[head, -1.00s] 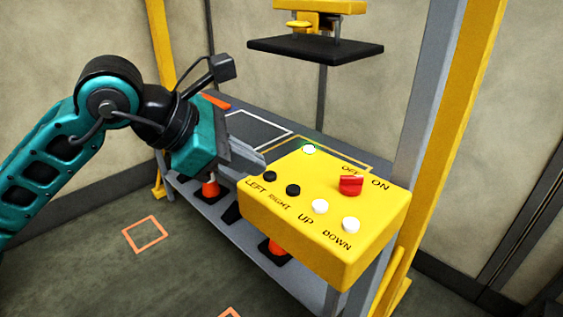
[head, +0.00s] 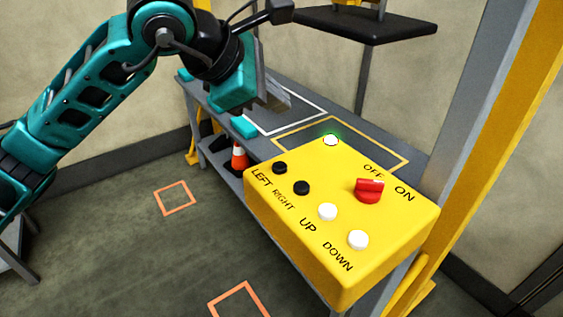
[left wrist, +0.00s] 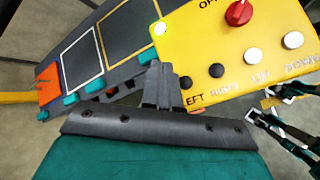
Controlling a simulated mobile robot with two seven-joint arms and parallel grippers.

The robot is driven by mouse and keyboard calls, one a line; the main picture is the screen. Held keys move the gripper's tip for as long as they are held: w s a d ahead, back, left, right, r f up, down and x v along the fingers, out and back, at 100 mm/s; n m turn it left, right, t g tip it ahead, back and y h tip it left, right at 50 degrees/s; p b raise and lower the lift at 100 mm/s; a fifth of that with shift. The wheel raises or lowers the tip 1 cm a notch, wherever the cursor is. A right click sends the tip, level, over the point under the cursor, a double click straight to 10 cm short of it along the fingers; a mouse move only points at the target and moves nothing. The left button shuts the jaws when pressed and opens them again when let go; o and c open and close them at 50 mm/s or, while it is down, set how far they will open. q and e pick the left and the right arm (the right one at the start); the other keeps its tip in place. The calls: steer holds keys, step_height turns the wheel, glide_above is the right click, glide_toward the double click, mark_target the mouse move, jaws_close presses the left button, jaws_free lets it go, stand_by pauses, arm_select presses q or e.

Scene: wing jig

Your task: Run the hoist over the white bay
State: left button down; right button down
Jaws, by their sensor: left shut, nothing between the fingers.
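The yellow control box (head: 300,235) carries black LEFT (head: 279,168) and RIGHT (head: 302,188) buttons, white UP (head: 327,212) and DOWN (head: 357,240) buttons, a red knob (head: 368,190) and a green-glowing lamp (head: 330,140). My left gripper (head: 285,105) is shut and empty, above and behind the box's LEFT corner, apart from the buttons. In the left wrist view its fingertips (left wrist: 160,85) appear left of the LEFT button (left wrist: 186,83). The white bay outline (head: 315,104) is partly hidden by the gripper.
A yellow bay outline (head: 385,146) lies beside the white one on the grey bench. An orange bay (left wrist: 48,82) shows at the bench's far end. A yellow upright (head: 505,115) stands at right. Orange squares mark the floor.

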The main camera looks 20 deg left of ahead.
arm_select(q)
steer(key=shift+f, duration=0.15)
steer(key=b, duration=0.6)
glide_above(276, 168)
step_height(276, 168, down, 8)
steer(key=shift+f, duration=0.3)
stand_by(0.8)
stand_by(0.7)
steer(key=shift+f+b, duration=0.4)
steer(key=shift+b, duration=0.35)
